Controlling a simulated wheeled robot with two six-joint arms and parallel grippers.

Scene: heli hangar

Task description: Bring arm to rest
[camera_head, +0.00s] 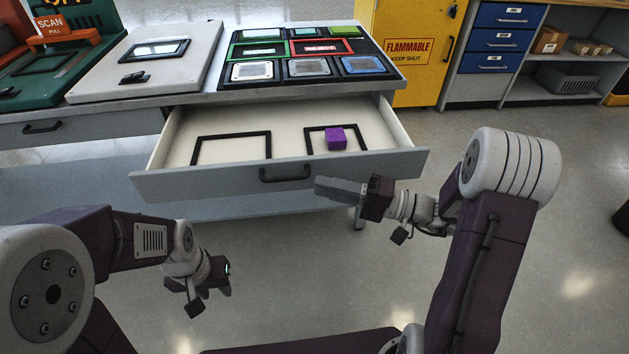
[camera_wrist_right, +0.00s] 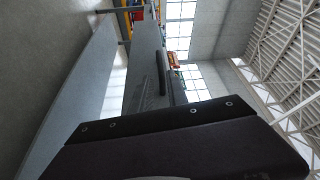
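My right gripper (camera_head: 340,191) is in front of the open drawer (camera_head: 218,187), near the right part of its front panel, pointing left. I see no object in it; its fingers look like one grey block from here, so their opening is unclear. In the right wrist view a dark part of my gripper (camera_wrist_right: 175,145) fills the bottom. My left gripper (camera_head: 222,277) hangs low at the left, in front of and below the drawer, apart from it; its fingers are small and dark. A purple cube (camera_head: 336,139) sits in the drawer at the right black frame (camera_head: 357,139).
The drawer juts out from the workbench (camera_head: 190,97), with an empty black frame (camera_head: 231,136) at left and a handle (camera_head: 285,173) in front. A panel with coloured tiles (camera_head: 308,69) lies on top. A yellow flammables cabinet (camera_head: 410,60) stands behind.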

